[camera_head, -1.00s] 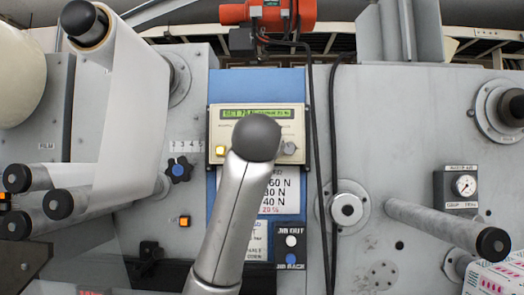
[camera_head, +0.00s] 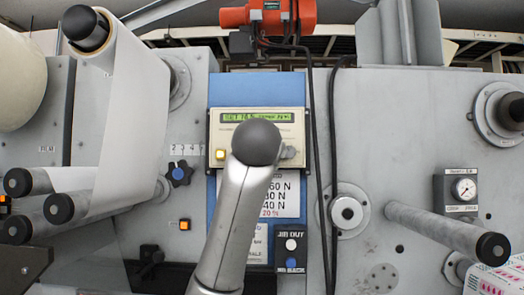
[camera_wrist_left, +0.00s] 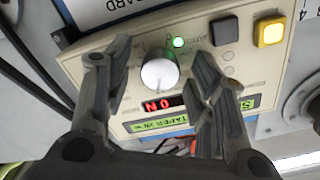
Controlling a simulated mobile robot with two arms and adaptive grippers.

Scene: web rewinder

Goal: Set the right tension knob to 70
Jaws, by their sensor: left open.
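The cream control panel (camera_head: 224,128) has a green text display (camera_head: 257,116) in the head view. In the left wrist view the panel appears rotated, with a round silver knob (camera_wrist_left: 160,75) beside a green light (camera_wrist_left: 179,42). A red digit display (camera_wrist_left: 163,103) sits close to the knob. My left gripper (camera_wrist_left: 160,70) is open, with one finger on each side of the knob and visible gaps to it. In the head view my own arm hides most of the gripper and the knob. My right gripper is in neither view.
A lit yellow button (camera_head: 221,154) is on the panel's left. Black cables (camera_head: 312,150) hang just right of the panel. A jib box (camera_head: 290,246) is below. A blue star knob (camera_head: 179,173) and rollers (camera_head: 62,209) are at left; another roller (camera_head: 440,228) sticks out at right.

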